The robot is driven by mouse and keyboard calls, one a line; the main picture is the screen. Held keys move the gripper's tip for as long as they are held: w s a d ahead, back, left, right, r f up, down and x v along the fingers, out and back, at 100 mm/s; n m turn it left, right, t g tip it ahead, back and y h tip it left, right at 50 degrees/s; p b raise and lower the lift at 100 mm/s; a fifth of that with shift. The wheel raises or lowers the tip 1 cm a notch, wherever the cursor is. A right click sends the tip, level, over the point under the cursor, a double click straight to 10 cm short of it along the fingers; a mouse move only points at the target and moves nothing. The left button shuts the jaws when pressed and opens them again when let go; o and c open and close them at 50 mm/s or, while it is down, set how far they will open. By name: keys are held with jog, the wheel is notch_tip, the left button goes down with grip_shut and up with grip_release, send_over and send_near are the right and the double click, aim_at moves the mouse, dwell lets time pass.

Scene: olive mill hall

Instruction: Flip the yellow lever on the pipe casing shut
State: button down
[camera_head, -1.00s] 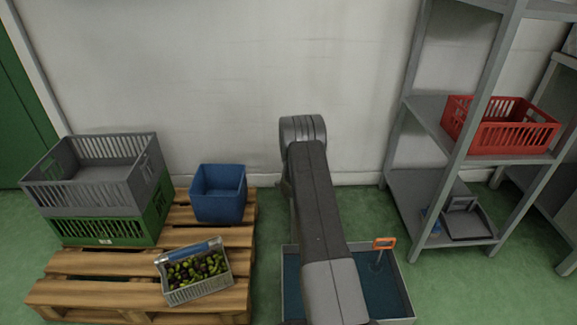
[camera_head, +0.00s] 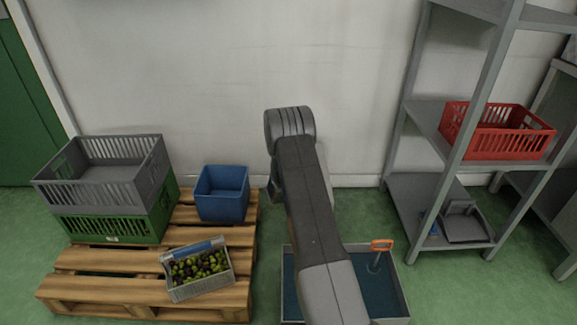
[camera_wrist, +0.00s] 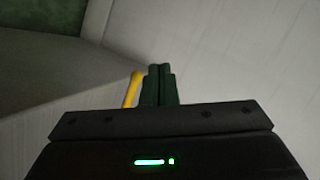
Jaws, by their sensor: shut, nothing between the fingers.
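The yellow lever (camera_wrist: 132,88) shows in the wrist view as a short, slanted yellow bar just left of my gripper's fingers. My gripper (camera_wrist: 158,68) is shut and empty, its dark green fingers together. The fingers look very close to the lever; I cannot tell whether they touch it. The lever's lower end is hidden behind my gripper body. A pale grey surface (camera_wrist: 75,112) lies beside the lever; I cannot tell for sure that it is the pipe casing. In the head view neither lever nor gripper can be seen.
A blue-floored tray (camera_head: 380,290) with an orange-handled tool (camera_head: 382,246) lies under my arm. A pallet (camera_head: 100,288) with a blue bin (camera_head: 222,194), an olive crate (camera_head: 200,288) and stacked crates (camera_head: 110,228) stands left. A shelf (camera_head: 418,190) with a red crate (camera_head: 500,145) stands right.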

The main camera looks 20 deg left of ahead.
jog(key=s, duration=0.1)
jog(key=s+a+r, duration=0.1)
jog(key=s+p, duration=0.1)
jog(key=shift+s+a+r, duration=0.2)
jog(key=shift+s+a, duration=0.2)
